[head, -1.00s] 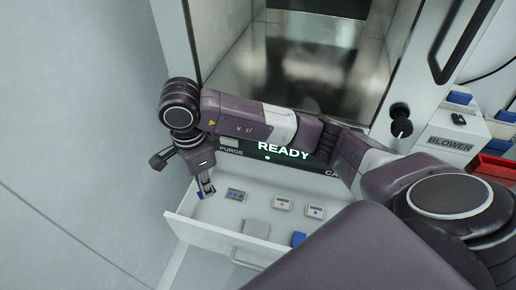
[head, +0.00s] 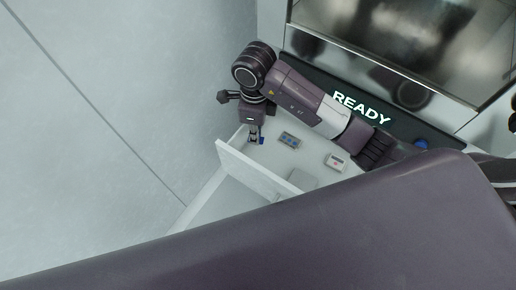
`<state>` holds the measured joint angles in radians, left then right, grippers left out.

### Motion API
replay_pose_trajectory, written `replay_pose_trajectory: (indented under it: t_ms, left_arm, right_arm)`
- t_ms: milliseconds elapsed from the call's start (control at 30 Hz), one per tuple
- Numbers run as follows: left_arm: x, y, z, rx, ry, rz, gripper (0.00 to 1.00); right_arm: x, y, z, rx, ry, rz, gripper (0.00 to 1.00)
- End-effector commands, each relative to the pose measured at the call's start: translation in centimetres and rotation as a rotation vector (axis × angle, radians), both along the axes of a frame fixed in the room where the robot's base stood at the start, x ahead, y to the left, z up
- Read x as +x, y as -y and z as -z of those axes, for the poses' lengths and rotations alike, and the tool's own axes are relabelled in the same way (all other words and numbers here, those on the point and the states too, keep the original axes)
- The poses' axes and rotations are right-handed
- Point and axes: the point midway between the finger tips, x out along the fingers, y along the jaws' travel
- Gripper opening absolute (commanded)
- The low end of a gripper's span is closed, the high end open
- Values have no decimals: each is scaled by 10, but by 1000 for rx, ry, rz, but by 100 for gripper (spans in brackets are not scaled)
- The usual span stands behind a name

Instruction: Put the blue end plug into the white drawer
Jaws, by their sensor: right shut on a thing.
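The white drawer (head: 240,159) is open below the machine. My right gripper (head: 255,138) points down inside the drawer's left end. It is shut on the blue end plug (head: 262,141), of which only a small blue bit shows beside the fingertips. I cannot tell whether the plug touches the drawer floor. My left gripper is not in view.
In the drawer lie a grey-blue device (head: 289,140), a white device with a red mark (head: 335,162) and a plain grey piece (head: 302,179). A black panel reading READY (head: 361,107) sits behind. My arm hides the drawer's right part.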

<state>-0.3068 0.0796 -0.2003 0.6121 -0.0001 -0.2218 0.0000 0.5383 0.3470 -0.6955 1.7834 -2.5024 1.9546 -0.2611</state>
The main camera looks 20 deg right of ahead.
Motion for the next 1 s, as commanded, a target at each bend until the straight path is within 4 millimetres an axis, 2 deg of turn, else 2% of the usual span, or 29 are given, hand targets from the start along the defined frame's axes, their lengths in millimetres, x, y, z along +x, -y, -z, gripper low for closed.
replay_pose_trajectory:
  t_ms: [100, 300, 467, 700, 1000]
  left_arm:
    - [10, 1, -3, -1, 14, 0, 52]
    - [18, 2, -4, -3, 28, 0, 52]
    - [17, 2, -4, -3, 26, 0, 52]
    - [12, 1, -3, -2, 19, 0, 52]
    - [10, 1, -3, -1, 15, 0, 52]
  right_arm:
    - [-2, 0, 31, 0, -6, 1, 0]
    - [0, 0, 66, 0, 0, 0, 0]
    - [0, 0, 78, 1, 0, -1, 0]
    - [0, 0, 112, 1, 0, 0, 0]
    - [1, 0, 117, 0, 4, -2, 0]
